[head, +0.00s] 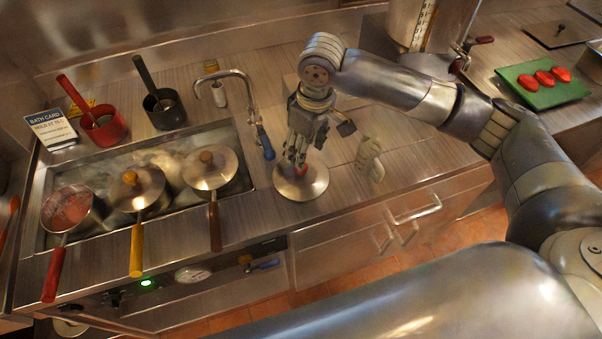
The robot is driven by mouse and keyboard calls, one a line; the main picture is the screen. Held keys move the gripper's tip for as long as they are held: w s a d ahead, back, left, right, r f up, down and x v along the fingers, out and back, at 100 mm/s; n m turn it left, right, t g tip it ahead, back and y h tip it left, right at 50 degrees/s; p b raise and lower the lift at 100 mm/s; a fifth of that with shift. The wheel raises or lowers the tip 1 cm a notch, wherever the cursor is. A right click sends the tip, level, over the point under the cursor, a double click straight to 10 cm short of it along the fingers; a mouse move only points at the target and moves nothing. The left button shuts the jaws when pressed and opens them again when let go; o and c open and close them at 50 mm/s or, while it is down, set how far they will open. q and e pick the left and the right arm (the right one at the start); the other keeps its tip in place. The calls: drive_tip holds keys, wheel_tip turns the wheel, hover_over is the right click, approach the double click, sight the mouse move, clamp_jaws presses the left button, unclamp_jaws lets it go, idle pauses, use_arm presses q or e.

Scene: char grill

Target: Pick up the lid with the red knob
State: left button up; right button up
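The lid with the red knob (315,187) is a round metal disc lying flat on the steel counter, right of the sunken basin. Its red knob (301,169) shows only partly below my fingers. My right gripper (297,159) comes down from above, with its fingertips at or just over the knob. I cannot tell whether the fingers touch the knob or how far they are closed. My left gripper is not in view.
The basin (45,178) left of the lid holds several pans with long handles. A tap (232,73) with a blue handle stands beside it. A pale object (369,159) is right of the lid. A green board (545,97) with red slices lies far right.

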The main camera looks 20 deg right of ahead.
drive_tip(key=f, duration=0.3)
drive_tip(key=shift+w+a+f, duration=0.1)
drive_tip(key=shift+w+f, duration=0.05)
drive_tip(key=shift+w, duration=0.05)
drive_tip(key=shift+w+f+p, duration=0.15)
drive_tip(key=shift+f+p, duration=0.45)
drive_tip(key=shift+p, duration=0.15)
drive_tip(key=f, duration=0.2)
drive_tip(key=f+p, duration=0.1)
drive_tip(key=shift+w+a+f, duration=0.15)
drive_tip(key=shift+w+f, duration=0.1)
drive_tip(key=shift+f, duration=0.35)
clamp_jaws()
